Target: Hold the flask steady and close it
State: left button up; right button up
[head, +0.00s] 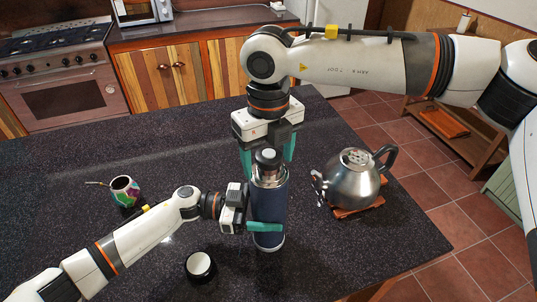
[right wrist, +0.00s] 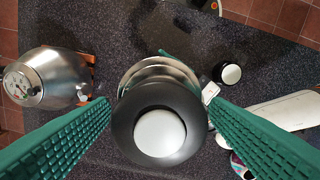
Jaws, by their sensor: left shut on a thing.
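The flask (head: 269,205) stands upright on the dark counter, with a dark blue body and steel neck. A black stopper (head: 268,158) with a pale round button is at its mouth; in the right wrist view the stopper (right wrist: 160,125) covers the opening, so I cannot tell how deep it sits. My left gripper (head: 262,226) is shut on the flask's lower body from the left. My right gripper (head: 267,170) points down from above, its open teal fingers on either side of the stopper. In the right wrist view its fingers (right wrist: 160,103) show small gaps to the stopper.
A steel kettle (head: 352,178) stands on a wooden trivet (head: 360,211) close to the right of the flask. A black cap with a white top (head: 200,265) lies in front left. A colourful mate gourd (head: 125,189) with a straw stands at the left. The counter (head: 75,235) is otherwise mostly clear.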

notch_tip(320, 180, up, 12)
dwell(0.7)
pick_arm(q)
jog(key=o, duration=1.9)
jog(key=shift+o, duration=0.2)
